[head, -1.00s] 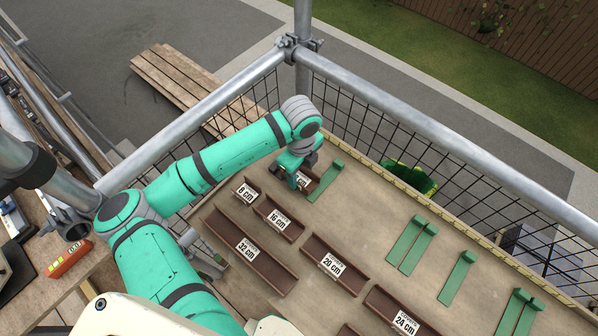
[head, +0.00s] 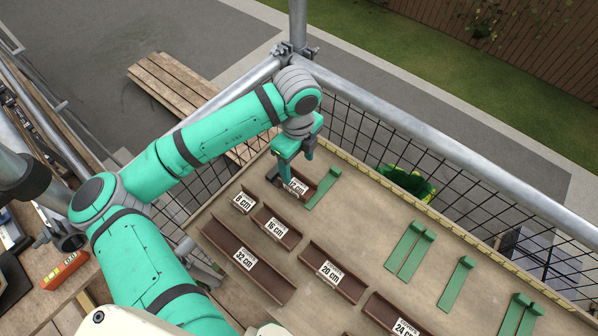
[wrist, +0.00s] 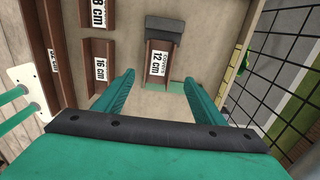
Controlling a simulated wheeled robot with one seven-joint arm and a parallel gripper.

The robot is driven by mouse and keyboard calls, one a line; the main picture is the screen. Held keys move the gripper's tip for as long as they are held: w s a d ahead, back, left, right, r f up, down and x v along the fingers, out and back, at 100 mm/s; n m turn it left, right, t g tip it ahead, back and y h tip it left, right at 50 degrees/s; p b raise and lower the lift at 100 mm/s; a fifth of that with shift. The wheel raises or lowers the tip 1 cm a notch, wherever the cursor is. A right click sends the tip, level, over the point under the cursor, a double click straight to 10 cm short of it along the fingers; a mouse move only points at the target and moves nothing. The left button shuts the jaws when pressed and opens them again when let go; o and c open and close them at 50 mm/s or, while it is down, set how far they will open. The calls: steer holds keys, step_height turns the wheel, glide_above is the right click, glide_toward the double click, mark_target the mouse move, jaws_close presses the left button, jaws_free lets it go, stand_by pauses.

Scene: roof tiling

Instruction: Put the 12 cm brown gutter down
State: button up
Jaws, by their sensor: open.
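The 12 cm brown gutter (head: 307,188) lies on the tan board near its far left corner, beside a green strip (head: 325,190). Its white label reads 12 cm in the wrist view (wrist: 158,63). My gripper (head: 296,166) is open and empty above the gutter. In the wrist view the two green fingers (wrist: 158,77) are spread wide, with the gutter in the gap beyond them and apart from both. A dark grey block (wrist: 167,28) sits at the gutter's far end in the wrist view.
The 8 cm (head: 243,201), 16 cm (head: 289,240), 32 cm (head: 275,285), 20 cm (head: 350,290) and 24 cm (head: 375,312) gutters lie nearby. More green strips (head: 409,240) lie to the right. A mesh guard and rail (head: 430,135) border the board.

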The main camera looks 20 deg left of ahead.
step_height(320, 180, up, 3)
steer(key=shift+s+a+r, duration=0.1)
steer(key=shift+s+r, duration=0.05)
stand_by(0.3)
